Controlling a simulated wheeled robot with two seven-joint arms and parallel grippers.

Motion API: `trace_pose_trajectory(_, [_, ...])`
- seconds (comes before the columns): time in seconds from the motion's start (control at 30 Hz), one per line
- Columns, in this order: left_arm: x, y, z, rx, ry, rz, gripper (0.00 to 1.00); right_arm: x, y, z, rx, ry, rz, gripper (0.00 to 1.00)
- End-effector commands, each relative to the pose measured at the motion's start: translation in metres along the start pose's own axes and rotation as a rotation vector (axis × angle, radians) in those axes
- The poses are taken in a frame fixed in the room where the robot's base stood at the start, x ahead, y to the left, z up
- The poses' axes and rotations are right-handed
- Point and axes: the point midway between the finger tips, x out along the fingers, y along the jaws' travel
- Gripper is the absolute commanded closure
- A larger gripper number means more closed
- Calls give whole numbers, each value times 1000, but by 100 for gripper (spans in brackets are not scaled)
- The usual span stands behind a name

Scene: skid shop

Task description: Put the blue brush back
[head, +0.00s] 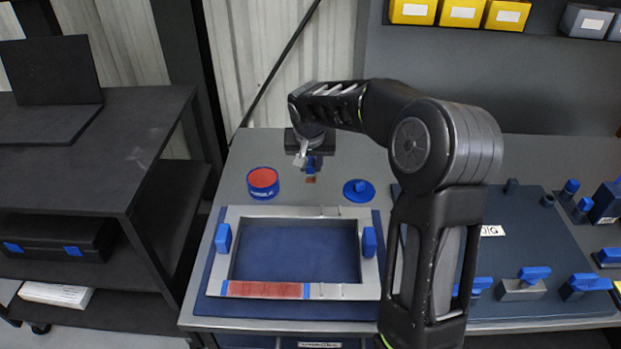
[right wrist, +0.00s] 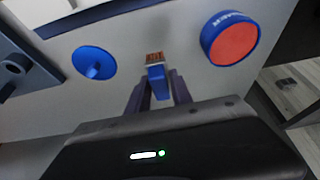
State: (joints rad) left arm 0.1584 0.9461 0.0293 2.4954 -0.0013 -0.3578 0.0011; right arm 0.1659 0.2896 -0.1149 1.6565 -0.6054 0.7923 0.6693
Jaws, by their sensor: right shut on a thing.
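The blue brush (head: 312,166) is small, with a blue handle and reddish-brown bristles. My right gripper (head: 308,158) is shut on its handle at the back of the grey table. In the right wrist view the brush (right wrist: 156,72) sits between the two dark fingers (right wrist: 158,90), bristles pointing away from the gripper. I cannot tell whether the bristles touch the table. An open tin with red contents (head: 262,181) stands left of the brush; it also shows in the right wrist view (right wrist: 232,42). A blue round lid with a knob (head: 358,190) lies to the right. My left gripper is out of view.
A grey frame (head: 330,292) with two blue handles and a red strip along its front lies on a blue mat (head: 212,306). A dark board (head: 500,312) with blue-handled fixtures is at right. A dark shelf unit (head: 120,140) stands left. Yellow bins (head: 460,12) hang above.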

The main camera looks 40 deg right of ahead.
Motion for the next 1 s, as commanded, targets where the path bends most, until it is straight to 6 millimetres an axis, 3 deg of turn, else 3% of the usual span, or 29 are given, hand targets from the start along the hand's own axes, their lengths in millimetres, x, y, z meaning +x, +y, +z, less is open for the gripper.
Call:
trace_pose_trajectory(0.27, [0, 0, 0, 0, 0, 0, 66, 3, 0, 1, -1, 0, 0, 100])
trace_pose_trajectory(0.6, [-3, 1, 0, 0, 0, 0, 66, 45, 0, 19, -1, -1, 1, 100])
trace_pose_trajectory(1.0, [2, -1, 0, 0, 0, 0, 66, 50, 0, 20, -1, 1, 0, 100])
